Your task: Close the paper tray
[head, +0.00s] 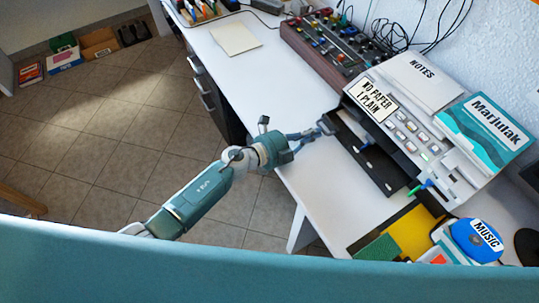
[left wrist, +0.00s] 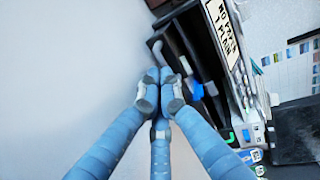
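The black paper tray (head: 372,158) sticks out from the front of the grey printer (head: 432,130). The tray also shows in the left wrist view (left wrist: 176,42), with a grey handle-like piece (left wrist: 155,47) on its front edge. My left gripper (head: 322,131) is at the tray's front, near its far corner. In the left wrist view its blue fingers (left wrist: 160,80) are drawn together, with the tips close to the handle; I cannot tell whether they touch it. Nothing shows between the fingers. My right gripper is not in view.
The white desk (head: 258,75) is clear left of the tray. Yellow and green sheets (head: 412,232) and a blue "MUSIC" disc (head: 475,240) lie nearer. A notes pad (head: 422,80) and a teal "Marjulak" booklet (head: 487,130) lie on the printer.

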